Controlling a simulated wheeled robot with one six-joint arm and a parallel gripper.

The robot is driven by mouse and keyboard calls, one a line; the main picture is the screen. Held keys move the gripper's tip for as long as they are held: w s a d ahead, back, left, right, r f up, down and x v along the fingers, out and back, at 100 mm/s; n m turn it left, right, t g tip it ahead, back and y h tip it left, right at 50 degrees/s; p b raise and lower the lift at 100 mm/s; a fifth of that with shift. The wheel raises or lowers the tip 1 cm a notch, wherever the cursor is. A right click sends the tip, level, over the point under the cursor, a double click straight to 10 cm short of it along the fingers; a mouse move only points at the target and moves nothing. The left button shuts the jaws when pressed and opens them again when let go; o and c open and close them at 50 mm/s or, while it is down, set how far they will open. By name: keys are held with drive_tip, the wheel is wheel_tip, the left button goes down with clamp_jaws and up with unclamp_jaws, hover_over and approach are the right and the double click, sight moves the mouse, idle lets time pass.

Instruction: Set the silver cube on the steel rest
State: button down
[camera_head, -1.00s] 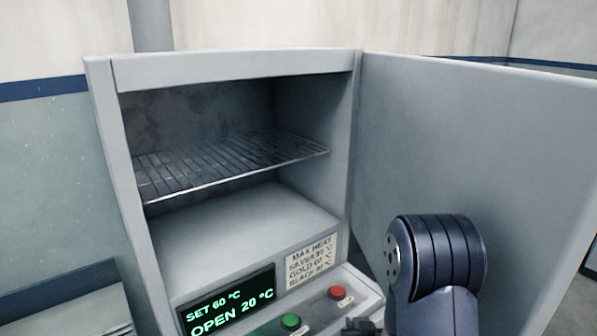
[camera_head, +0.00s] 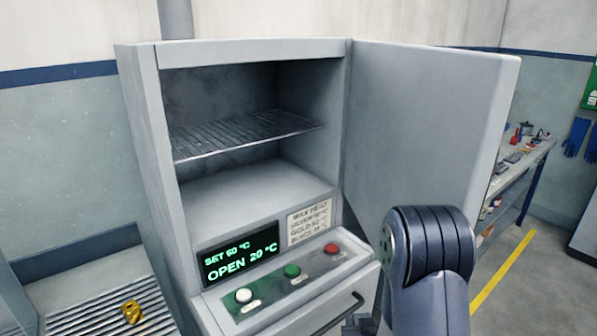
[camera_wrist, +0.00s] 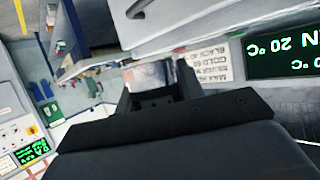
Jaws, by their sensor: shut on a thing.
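My gripper (camera_wrist: 155,88) is shut on the silver cube (camera_wrist: 147,75), a shiny block between the two dark fingers in the wrist view. In the head view only a dark bit of my gripper (camera_head: 360,324) shows at the bottom edge, in front of the oven's lower front, and the cube cannot be made out. A slatted metal surface (camera_head: 75,318) at the lower left may be the steel rest; I cannot tell for sure. A gold piece (camera_head: 132,311) lies on it.
A grey oven (camera_head: 165,130) stands open with an empty wire shelf (camera_head: 245,132). Its door (camera_head: 425,130) swings out to the right. The display (camera_head: 240,254) reads OPEN 20 °C, SET 60 °C. White, green and red buttons sit below. A bench (camera_head: 520,165) with tools stands at the far right.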

drive_tip(key=s+f, duration=0.1)
drive_tip(key=f, duration=0.1)
drive_tip(key=s+f, duration=0.2)
drive_tip(key=shift+s, duration=0.1)
drive_tip(key=shift+f, duration=0.1)
idle(0.3)
